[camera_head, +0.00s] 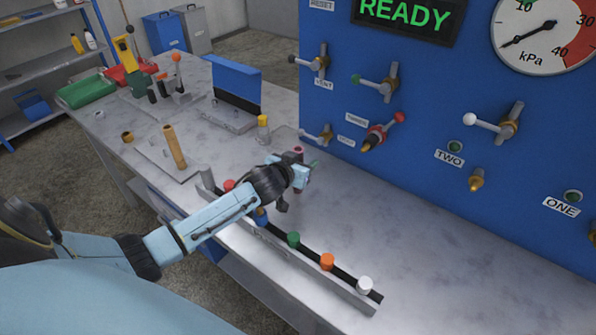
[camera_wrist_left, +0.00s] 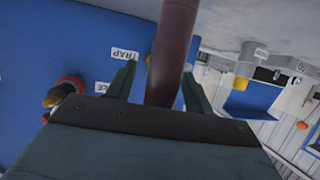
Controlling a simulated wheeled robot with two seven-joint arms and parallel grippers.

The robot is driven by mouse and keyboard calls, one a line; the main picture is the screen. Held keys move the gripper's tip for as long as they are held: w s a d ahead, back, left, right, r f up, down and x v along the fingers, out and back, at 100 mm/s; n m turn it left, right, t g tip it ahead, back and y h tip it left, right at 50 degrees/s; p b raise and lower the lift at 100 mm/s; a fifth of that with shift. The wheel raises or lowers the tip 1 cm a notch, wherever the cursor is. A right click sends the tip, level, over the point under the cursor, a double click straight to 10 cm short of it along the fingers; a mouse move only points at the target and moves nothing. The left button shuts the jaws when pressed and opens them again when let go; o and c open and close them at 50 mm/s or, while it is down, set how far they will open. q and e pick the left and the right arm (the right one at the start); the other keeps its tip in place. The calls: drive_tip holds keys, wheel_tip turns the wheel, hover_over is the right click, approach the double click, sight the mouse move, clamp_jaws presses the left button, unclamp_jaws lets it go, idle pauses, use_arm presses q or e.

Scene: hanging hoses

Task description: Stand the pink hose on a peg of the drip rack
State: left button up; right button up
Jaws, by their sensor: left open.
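My left gripper (camera_head: 304,170) is over the bench in front of the blue panel. In the left wrist view its two fingers (camera_wrist_left: 158,84) stand apart on either side of a dark pink hose (camera_wrist_left: 173,50). Only the hose's small pinkish end (camera_head: 298,151) shows in the head view, just above the gripper; the rest is hidden by the gripper and arm. I cannot tell whether the fingers touch it. A grey plate with an upright tan tube (camera_head: 175,147) stands left of the gripper; I cannot tell whether it is the drip rack. My right gripper is out of view.
A rail (camera_head: 345,292) with several coloured caps runs along the bench's front edge, partly under my arm. The blue panel (camera_head: 400,130) carries levers, nozzles and a gauge (camera_head: 543,35). A yellow-capped bottle (camera_head: 263,128) stands behind the gripper. The bench right of the gripper is clear.

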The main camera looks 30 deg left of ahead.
use_arm(q)
drive_tip(key=c, duration=1.1)
